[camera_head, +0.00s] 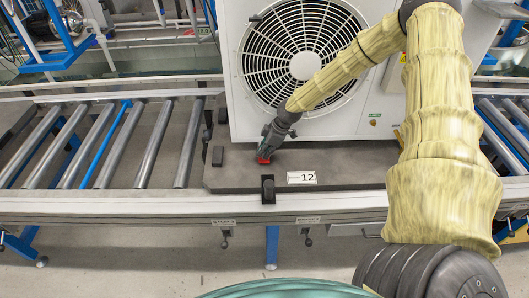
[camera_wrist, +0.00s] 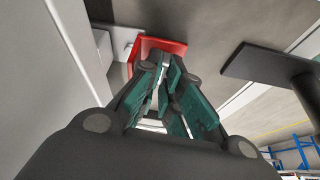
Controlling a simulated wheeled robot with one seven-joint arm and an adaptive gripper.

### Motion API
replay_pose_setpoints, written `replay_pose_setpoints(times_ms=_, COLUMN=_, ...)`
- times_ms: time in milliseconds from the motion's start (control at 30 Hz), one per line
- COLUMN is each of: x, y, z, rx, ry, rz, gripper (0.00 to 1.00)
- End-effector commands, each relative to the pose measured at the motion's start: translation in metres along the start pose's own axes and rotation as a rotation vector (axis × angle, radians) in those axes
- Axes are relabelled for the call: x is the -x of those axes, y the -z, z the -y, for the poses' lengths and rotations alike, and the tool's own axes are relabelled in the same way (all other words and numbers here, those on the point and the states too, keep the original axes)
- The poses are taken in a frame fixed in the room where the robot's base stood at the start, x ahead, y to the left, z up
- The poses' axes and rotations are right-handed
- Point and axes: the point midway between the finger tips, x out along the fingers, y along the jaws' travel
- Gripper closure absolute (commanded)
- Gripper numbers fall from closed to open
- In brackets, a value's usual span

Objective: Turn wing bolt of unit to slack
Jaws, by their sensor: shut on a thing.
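The unit (camera_head: 235,75) is a large white box with a round fan grille, standing on a dark pallet board marked 12. A small red part, which looks like the wing bolt (camera_head: 264,160), sits low at the unit's front. In the wrist view the red wing bolt (camera_wrist: 160,44) lies at the fingertips, beside a light metal bracket (camera_wrist: 122,40) at the unit's foot. My gripper (camera_head: 268,150) reaches down to it and is shut on it; in the wrist view the fingers (camera_wrist: 160,68) partly hide it. The bolt's thread is hidden.
The dark board (camera_head: 345,165) bears a white label "12" (camera_head: 301,178). Bare rollers (camera_head: 150,145) run to the left.

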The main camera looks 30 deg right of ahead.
Motion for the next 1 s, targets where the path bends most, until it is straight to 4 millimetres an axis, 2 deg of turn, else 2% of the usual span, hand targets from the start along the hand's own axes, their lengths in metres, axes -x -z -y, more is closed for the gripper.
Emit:
replay_pose_setpoints(times_ms=400, x=0.0004, y=-0.0002, z=-0.0016, rx=0.005, ry=-0.001, rz=0.0, gripper=1.0)
replay_pose_setpoints(times_ms=433, x=0.0004, y=-0.0002, z=-0.0016, rx=0.004, ry=-0.001, rz=0.0, gripper=0.89)
replay_pose_setpoints(times_ms=533, x=0.0003, y=-0.0002, z=-0.0012, rx=0.004, ry=0.0, rz=0.0, gripper=0.71)
replay_pose_setpoints(times_ms=1000, x=0.006, y=0.0003, z=-0.0009, rx=0.004, ry=0.0, rz=-0.001, gripper=0.71)
